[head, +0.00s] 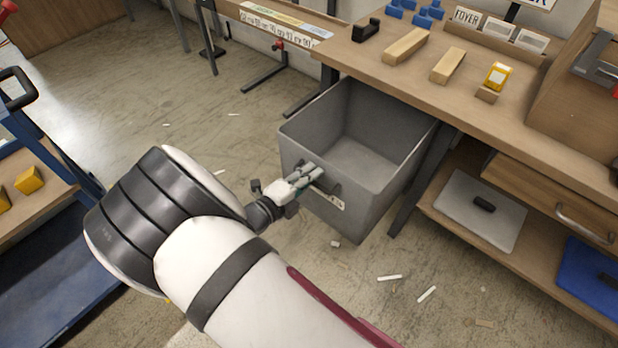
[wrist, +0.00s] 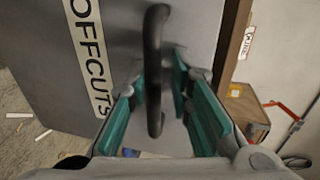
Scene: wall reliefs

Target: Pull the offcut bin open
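The grey offcut bin (head: 375,190) stands well out from under the workbench, its empty inside showing in the head view. Its front fills much of the wrist view (wrist: 115,25), with a white OFFCUTS label (wrist: 88,50) and a dark bar handle (wrist: 154,70). My gripper (head: 308,176) is at the bin's front. In the wrist view its teal-padded fingers (wrist: 155,95) stand on both sides of the handle, with visible gaps between pads and bar. The gripper looks open around the handle. In the head view the fingers partly hide the handle.
The workbench (head: 440,105) carries wooden blocks (head: 407,46), blue pieces and a yellow item (head: 497,76). A lower shelf with a grey case (head: 480,210) is at the right. A blue cart (head: 60,250) stands at the left. Scraps litter the open floor.

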